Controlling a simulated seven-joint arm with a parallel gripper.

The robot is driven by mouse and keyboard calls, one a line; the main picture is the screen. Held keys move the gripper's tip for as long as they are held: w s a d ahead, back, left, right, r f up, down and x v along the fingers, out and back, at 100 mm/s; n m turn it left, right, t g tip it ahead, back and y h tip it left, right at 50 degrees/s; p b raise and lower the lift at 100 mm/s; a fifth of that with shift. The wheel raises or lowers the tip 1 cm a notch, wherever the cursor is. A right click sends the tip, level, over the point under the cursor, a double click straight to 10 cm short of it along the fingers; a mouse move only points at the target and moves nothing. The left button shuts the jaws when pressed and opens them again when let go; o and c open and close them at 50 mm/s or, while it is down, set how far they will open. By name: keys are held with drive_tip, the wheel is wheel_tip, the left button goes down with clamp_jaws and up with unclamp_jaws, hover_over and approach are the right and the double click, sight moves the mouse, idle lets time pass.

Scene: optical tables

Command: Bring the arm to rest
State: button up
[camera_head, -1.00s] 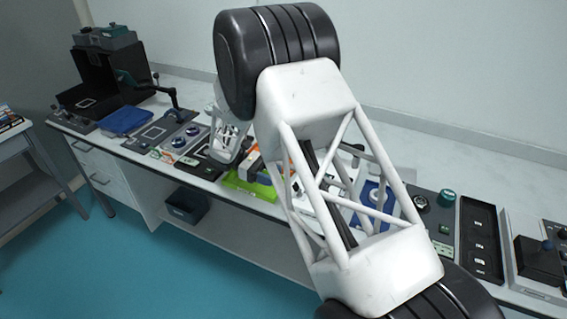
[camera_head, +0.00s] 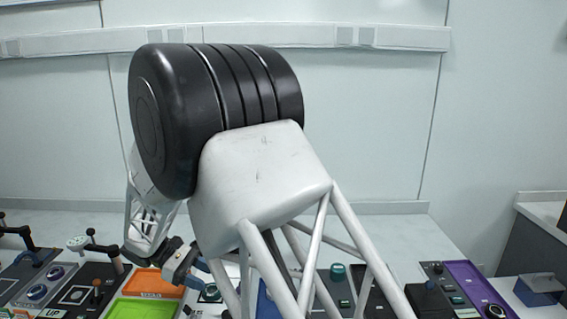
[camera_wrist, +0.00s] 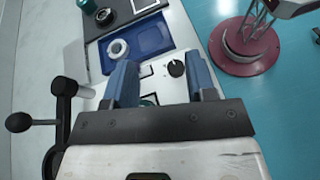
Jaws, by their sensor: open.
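My gripper (camera_wrist: 164,85) shows in the wrist view with its two blue fingers apart and nothing between them. It is above the white table top (camera_wrist: 180,28). In the head view my gripper (camera_head: 190,272) is at the lower left of my arm, small and partly hidden behind it. My arm's black joint and white lattice link fill the middle of the head view.
A blue tray (camera_wrist: 152,37) with a white ring (camera_wrist: 118,49) lies ahead of the fingers. A black lever with a ball knob (camera_wrist: 19,122) stands at the left. In the head view, orange (camera_head: 152,284) and green (camera_head: 140,309) trays and a purple panel (camera_head: 470,278) line the table.

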drive_tip(key=s+d+r+m+y, duration=0.35)
drive_tip(key=d+r, duration=0.25)
drive_tip(key=d, duration=0.6)
drive_tip(key=s+d+r+m+y, duration=0.35)
drive_tip(key=s+d+r, duration=0.2)
drive_tip(key=d, duration=0.65)
drive_tip(key=s+d+r+m+t+y, duration=0.3)
drive_tip(key=s+d+m+t+y, duration=0.2)
drive_tip(key=s+d, duration=1.1)
drive_tip(key=s+m+y, duration=0.1)
drive_tip(key=s+m, duration=0.2)
drive_tip(key=s, duration=0.1)
drive_tip(key=shift+d+r, duration=0.15)
drive_tip(key=shift+d, duration=0.05)
